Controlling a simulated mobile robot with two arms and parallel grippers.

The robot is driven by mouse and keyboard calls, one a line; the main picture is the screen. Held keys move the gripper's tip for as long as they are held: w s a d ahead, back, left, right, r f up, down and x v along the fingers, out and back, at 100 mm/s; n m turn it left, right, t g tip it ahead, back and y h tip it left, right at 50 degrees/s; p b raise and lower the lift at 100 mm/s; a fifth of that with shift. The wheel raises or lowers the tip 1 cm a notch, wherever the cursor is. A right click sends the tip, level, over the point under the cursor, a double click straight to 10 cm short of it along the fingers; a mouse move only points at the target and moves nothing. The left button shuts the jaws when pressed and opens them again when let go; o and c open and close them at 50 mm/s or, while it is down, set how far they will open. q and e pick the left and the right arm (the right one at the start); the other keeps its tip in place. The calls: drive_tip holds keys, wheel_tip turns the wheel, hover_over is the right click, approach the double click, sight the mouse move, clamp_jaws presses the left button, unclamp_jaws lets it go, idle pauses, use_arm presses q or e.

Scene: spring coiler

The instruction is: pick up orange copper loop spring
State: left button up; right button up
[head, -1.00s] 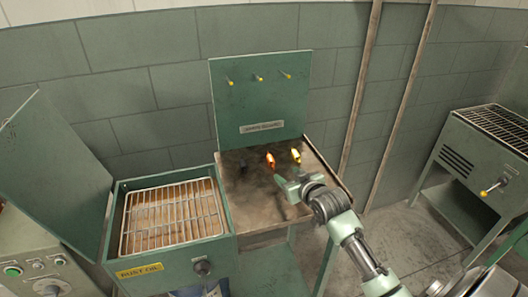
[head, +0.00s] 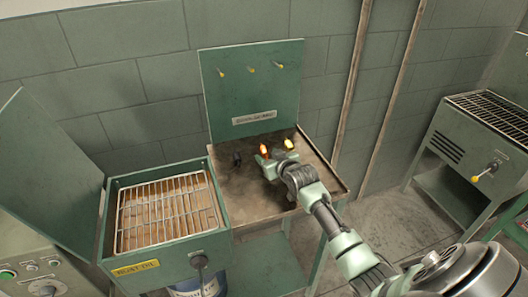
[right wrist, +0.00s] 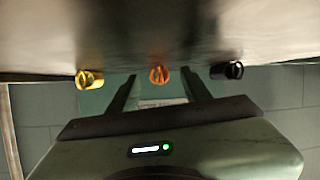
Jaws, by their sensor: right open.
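The orange copper loop spring (head: 263,150) stands on the brown bench top, between a black spring (head: 237,159) and a yellow spring (head: 289,144). My right gripper (head: 267,163) is just in front of the orange spring, low over the bench. In the right wrist view the orange spring (right wrist: 159,76) shows in the gap between the open fingers of the right gripper (right wrist: 159,79). The fingers appear apart from it. The yellow spring (right wrist: 89,79) and black spring (right wrist: 226,71) lie outside the fingers, one on each side. My left gripper is not in view.
The bench (head: 225,205) has a green back panel (head: 235,80) with yellow-tipped pegs. A green bin with a wire rack (head: 165,215) and raised lid stands at left. Another racked green unit (head: 465,150) stands at right. Bare bench lies in front of the springs.

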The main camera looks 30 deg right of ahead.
clamp_jaws()
drive_tip(key=shift+r, duration=0.1)
